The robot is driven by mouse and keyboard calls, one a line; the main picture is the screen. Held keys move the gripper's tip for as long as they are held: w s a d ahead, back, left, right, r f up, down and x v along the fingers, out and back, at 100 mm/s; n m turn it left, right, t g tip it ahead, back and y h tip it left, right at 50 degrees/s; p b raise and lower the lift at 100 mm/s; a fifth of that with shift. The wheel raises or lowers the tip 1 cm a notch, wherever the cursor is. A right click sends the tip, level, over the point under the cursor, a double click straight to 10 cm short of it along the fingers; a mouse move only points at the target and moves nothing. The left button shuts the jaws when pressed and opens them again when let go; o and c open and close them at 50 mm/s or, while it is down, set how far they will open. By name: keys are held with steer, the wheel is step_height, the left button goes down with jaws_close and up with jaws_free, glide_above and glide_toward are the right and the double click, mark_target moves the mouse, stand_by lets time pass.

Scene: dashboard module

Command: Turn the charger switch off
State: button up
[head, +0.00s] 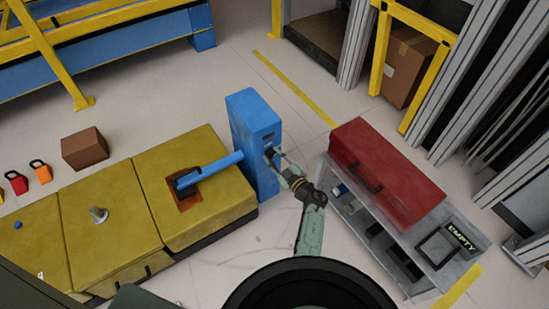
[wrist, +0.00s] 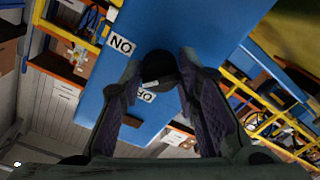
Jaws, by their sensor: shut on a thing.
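The charger is a tall blue box (head: 257,140) standing at the end of the yellow blocks in the head view. Its blue front (wrist: 100,75) fills the middle of the wrist view. The switch is a round black knob (wrist: 160,68) on that front. My gripper (head: 273,154) reaches the charger's right face from the right. In the wrist view my gripper (wrist: 160,88) has its two fingers on either side of the knob, shut on it. A white label reading "NO" (wrist: 121,44) sits left of the knob. A second label (wrist: 146,97) is partly hidden below the knob.
A blue handle (head: 210,168) lies over the yellow block (head: 150,165), close to the charger's left. A red toolbox (head: 385,170) stands on a grey cart (head: 365,225) right of my arm. A brown box (head: 85,148) stands behind the yellow blocks. Floor is clear behind the charger.

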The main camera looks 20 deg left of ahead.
steer(key=n, duration=0.4)
steer(key=shift+b, duration=0.4)
steer(key=shift+n+b, duration=0.4)
steer(key=shift+n, duration=1.5)
steer(key=o, duration=1.2)
steer(key=shift+c, duration=0.2)
steer(key=shift+r, duration=0.1)
steer(key=shift+o, duration=0.8)
steer(key=shift+t+h, duration=0.3)
steer(key=r, duration=1)
steer(key=shift+w+d+r, duration=0.15)
steer(key=shift+w+d, duration=0.05)
steer(key=shift+d, duration=0.1)
steer(key=shift+d+r, duration=0.1)
steer(key=shift+c, duration=0.8)
steer(key=shift+s+a, duration=0.15)
steer(key=shift+a, duration=0.05)
